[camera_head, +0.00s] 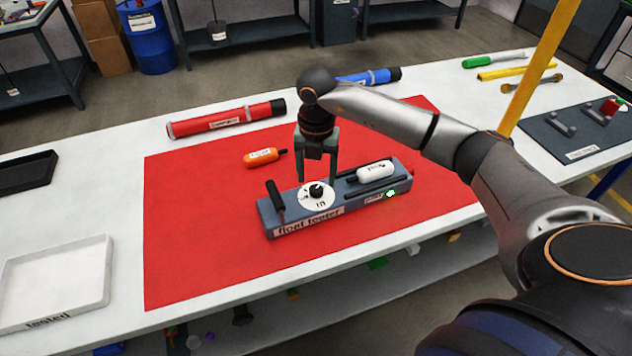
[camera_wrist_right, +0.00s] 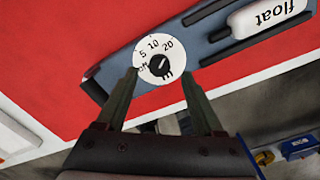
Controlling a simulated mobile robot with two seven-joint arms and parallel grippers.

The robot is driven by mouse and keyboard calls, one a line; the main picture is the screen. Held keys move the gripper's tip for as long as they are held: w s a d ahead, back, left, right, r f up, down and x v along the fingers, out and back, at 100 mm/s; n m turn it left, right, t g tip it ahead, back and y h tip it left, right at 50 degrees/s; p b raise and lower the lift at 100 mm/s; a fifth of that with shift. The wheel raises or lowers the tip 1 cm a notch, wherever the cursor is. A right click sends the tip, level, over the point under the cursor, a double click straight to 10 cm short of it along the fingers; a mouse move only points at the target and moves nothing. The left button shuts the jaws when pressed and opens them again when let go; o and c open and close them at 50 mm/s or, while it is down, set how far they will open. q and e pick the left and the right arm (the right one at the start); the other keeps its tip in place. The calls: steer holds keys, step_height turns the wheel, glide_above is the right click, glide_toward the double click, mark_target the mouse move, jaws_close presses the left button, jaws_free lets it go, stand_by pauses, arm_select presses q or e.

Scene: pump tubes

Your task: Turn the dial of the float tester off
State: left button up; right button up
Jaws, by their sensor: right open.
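The float tester (camera_head: 296,222) is a grey-blue box lying on the red mat. Its dial (camera_head: 308,199) is a white disc with a black knob (camera_head: 316,190). In the right wrist view the dial (camera_wrist_right: 148,72) shows the marks 5, 10 and 20, and the knob (camera_wrist_right: 159,66) sits at its middle. My right gripper (camera_head: 318,181) points down just over the dial. It is open, with its fingers apart on either side of the knob in the right wrist view (camera_wrist_right: 157,72). I cannot tell whether they touch it. My left gripper is not in view.
An orange float (camera_head: 261,158) and a red tube (camera_head: 226,119) lie behind. A white tray (camera_head: 62,272) stands left. The red mat (camera_head: 200,230) is mostly clear.

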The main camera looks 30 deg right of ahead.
mark_target(316, 188)
steer(key=shift+f, duration=1.7)
jaws_close()
